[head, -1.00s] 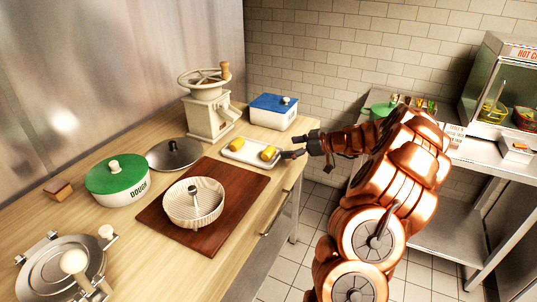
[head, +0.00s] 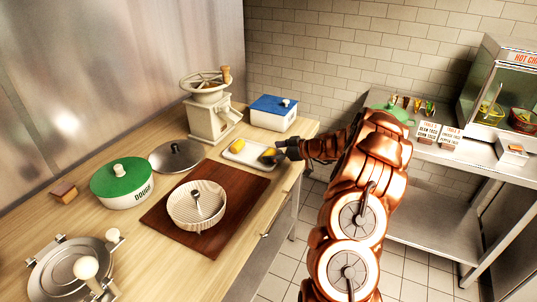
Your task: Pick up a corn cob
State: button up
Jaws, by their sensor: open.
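One yellow corn cob (head: 236,145) lies at the left end of a white tray (head: 250,161) on the wooden counter. A second corn cob (head: 268,153) is at the tray's right end, and my gripper's dark fingers hide part of it. My gripper (head: 274,153) is open at this right cob, reaching in from the right over the tray's edge. I cannot tell whether the fingers touch the cob.
A white grinder (head: 210,118) and a blue-lidded box (head: 273,112) stand behind the tray. A brown board (head: 228,228) with a ribbed bowl (head: 186,212) lies in front. A metal lid (head: 177,156) and green-lidded pot (head: 122,182) are to the left.

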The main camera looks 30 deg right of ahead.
jog(key=c, duration=1.2)
jog(key=shift+c, duration=0.2)
